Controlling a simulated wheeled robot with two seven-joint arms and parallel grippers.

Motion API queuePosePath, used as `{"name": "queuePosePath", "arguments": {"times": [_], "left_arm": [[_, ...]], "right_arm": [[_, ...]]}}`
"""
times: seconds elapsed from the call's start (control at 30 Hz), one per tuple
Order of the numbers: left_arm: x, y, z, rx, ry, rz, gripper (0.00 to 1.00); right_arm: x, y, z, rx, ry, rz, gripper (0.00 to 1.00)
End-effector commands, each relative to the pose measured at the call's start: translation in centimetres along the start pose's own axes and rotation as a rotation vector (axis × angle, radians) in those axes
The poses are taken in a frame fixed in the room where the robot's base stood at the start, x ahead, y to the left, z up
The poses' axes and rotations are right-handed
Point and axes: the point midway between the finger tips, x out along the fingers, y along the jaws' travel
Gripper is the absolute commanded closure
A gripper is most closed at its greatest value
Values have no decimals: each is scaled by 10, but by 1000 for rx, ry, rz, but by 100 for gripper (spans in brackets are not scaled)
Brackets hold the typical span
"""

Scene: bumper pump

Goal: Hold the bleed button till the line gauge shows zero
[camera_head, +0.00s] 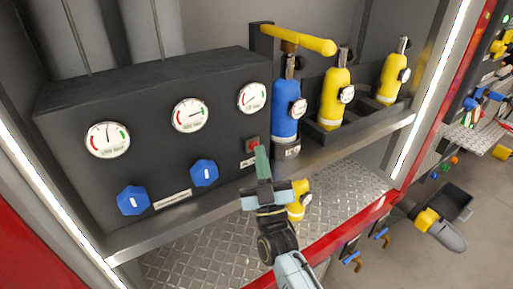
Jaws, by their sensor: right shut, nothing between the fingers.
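The red bleed button (252,145) sits low on the right part of the dark panel, under the right-hand gauge. My right gripper (261,152) is shut and empty. Its green fingertips are at the button's lower right edge and cover part of it; I cannot tell whether they press it. Three round white gauges are on the panel: a left gauge (107,139), a middle gauge (190,114) and a right gauge (252,97). The left needle points about upward and the middle one to the right. The right needle is too small to read surely. Which is the line gauge is unreadable. My left gripper is out of view.
Two blue knobs (133,200) (204,172) are on the panel. A blue cylinder (286,110) with a yellow handle (298,40) stands right of it, then two yellow cylinders (334,98) (393,78) in a rack. Another yellow item (299,198) is behind my gripper on the tread-plate floor (215,245).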

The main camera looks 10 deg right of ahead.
Motion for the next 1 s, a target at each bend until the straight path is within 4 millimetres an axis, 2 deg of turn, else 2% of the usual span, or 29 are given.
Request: {"name": "queuePosePath", "arguments": {"times": [0.53, 1.0], "left_arm": [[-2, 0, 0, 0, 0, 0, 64], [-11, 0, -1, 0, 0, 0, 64]], "right_arm": [[-1, 1, -1, 0, -1, -1, 100], [-13, 9, -9, 0, 0, -1, 100]]}}
